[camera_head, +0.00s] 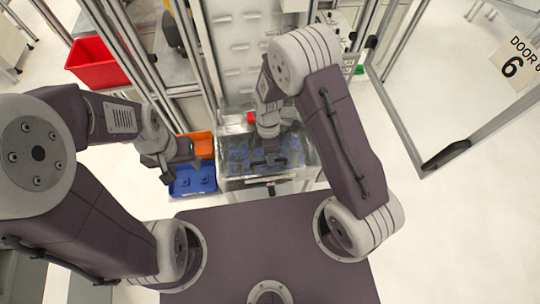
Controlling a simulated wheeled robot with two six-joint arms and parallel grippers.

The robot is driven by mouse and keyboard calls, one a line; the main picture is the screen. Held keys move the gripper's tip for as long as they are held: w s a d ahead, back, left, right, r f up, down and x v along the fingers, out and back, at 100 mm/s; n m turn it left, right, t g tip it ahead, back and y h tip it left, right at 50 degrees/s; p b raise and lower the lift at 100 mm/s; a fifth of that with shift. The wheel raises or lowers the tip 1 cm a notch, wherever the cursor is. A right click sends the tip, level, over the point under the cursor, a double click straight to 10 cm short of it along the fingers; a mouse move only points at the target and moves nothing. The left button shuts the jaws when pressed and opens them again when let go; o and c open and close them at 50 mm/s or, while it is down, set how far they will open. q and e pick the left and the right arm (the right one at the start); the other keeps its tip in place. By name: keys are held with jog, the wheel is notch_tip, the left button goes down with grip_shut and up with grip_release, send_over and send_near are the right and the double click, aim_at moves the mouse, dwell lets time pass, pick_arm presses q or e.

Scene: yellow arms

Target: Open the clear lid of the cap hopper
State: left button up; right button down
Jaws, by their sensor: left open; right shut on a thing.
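The cap hopper (226,184) is a clear-walled box with several blue caps inside, in the middle of the head view at the foot of the machine. Its clear lid (298,150) is hard to tell from the walls, and I cannot tell its angle. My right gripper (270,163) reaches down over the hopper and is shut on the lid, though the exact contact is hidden. My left gripper (172,172) is open and empty, left of the hopper, above a blue bin (193,182).
An orange bin (203,145) stands behind the blue one. A red bin (95,63) is at the upper left. Machine frame posts rise behind the hopper. An open framed door (446,155) stands at the right.

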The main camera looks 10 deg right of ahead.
jog(key=shift+r, duration=0.1)
dwell(0.7)
jog(key=shift+w+r+g+p, duration=0.4)
jog(key=shift+r+g+p, duration=0.2)
jog(key=shift+r, duration=0.15)
jog(key=w+r+g, duration=0.1)
jog(key=w+r, duration=0.4)
jog(key=r, duration=0.1)
jog(key=shift+w+p, duration=0.15)
jog(key=shift+p, duration=0.3)
